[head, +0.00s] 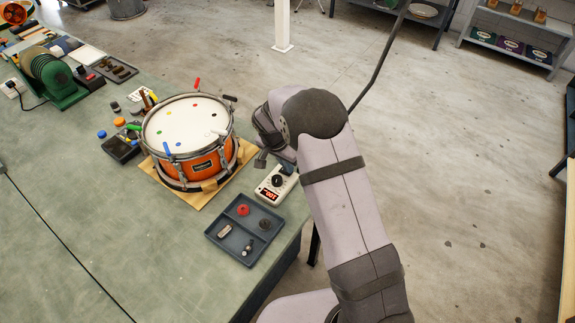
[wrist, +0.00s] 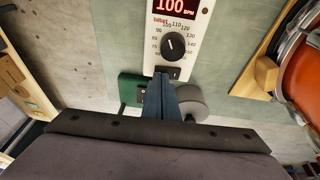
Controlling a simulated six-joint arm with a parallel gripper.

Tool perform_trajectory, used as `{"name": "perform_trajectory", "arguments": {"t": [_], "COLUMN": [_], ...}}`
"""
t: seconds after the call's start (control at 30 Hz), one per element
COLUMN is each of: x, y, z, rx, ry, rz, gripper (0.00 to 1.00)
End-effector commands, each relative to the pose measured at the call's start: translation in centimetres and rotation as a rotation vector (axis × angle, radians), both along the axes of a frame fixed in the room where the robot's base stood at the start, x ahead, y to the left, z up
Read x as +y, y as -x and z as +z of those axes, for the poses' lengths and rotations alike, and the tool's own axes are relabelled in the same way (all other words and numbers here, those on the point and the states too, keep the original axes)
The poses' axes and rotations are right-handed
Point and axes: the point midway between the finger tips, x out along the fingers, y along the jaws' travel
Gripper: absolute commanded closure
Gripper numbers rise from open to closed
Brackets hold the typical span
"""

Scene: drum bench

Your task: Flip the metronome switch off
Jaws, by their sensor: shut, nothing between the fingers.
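The metronome (head: 277,183) is a small white box with a black dial and a lit red display, at the bench edge right of the drum. In the wrist view the metronome (wrist: 194,43) reads 100 BPM, and its black switch (wrist: 170,72) sits below the dial. My gripper (wrist: 159,75) is shut and empty. Its fingertips are right at the switch and overlap its left part in the picture; I cannot tell whether they touch it. The switch's position is unclear. In the head view my arm hides most of the gripper.
A grey cylinder (wrist: 191,104) stands close to the right of my fingers, and a green block (wrist: 131,87) is at their left. The orange drum (head: 188,140) on a wooden board (head: 200,199) is near the metronome. A dark tray (head: 222,249) with small parts lies in front.

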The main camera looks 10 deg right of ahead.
Motion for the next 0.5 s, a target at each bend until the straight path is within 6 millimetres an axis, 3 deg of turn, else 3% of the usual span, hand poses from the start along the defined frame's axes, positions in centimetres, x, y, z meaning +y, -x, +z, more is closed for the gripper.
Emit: {"name": "perform_trajectory", "arguments": {"t": [0.1,0.5], "x": [-0.19,0.00], "y": [0.17,0.07], "z": [-1.02,-0.57], "rx": [0.000,0.003], "ry": [0.000,0.001], "rz": [-0.001,-0.001], "gripper": [1.00,1.00]}}
